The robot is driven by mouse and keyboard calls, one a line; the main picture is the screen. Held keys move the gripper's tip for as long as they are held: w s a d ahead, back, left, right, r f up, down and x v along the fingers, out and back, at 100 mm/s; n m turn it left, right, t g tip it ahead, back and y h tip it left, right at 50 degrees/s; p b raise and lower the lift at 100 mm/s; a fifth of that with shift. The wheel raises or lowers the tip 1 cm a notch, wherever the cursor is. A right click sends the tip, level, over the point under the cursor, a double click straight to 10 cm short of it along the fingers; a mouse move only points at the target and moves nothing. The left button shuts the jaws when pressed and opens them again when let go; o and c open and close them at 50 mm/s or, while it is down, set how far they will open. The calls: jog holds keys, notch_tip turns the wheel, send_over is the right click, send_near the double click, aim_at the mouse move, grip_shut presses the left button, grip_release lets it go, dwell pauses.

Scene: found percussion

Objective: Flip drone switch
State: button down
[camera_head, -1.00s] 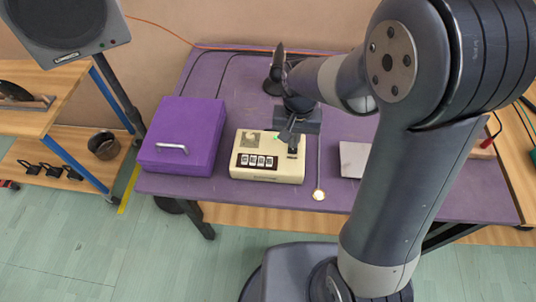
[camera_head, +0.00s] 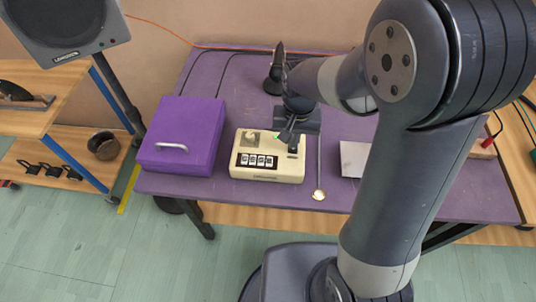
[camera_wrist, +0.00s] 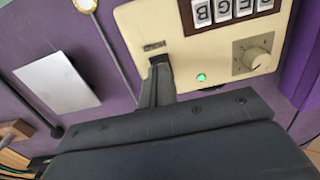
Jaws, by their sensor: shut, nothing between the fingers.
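The cream drone box (camera_head: 267,178) sits on the purple table, and it also shows in the wrist view (camera_wrist: 217,48). It has a row of lettered tiles (camera_wrist: 222,10), a round knob (camera_wrist: 259,57) and a lit green light (camera_wrist: 201,77). In the head view my gripper (camera_head: 292,146) is over the box's right part.
A purple case (camera_head: 182,135) with a silver handle stands left of the box. A thin rod with a round end (camera_head: 319,194) lies close on its right, then a pale plate (camera_head: 354,158). A speaker (camera_head: 68,28) stands at the left. The table's front edge is near.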

jog(key=shift+f+b, duration=0.45)
jog(key=shift+f, duration=0.25)
jog(key=shift+r, duration=0.1)
jog(key=shift+r+p, duration=2.9)
jog(key=shift+r, duration=0.6)
jog(key=shift+f, duration=0.15)
notch_tip(320, 180, down, 7)
jog(key=b, duration=0.6)
jog(key=shift+r, duration=0.2)
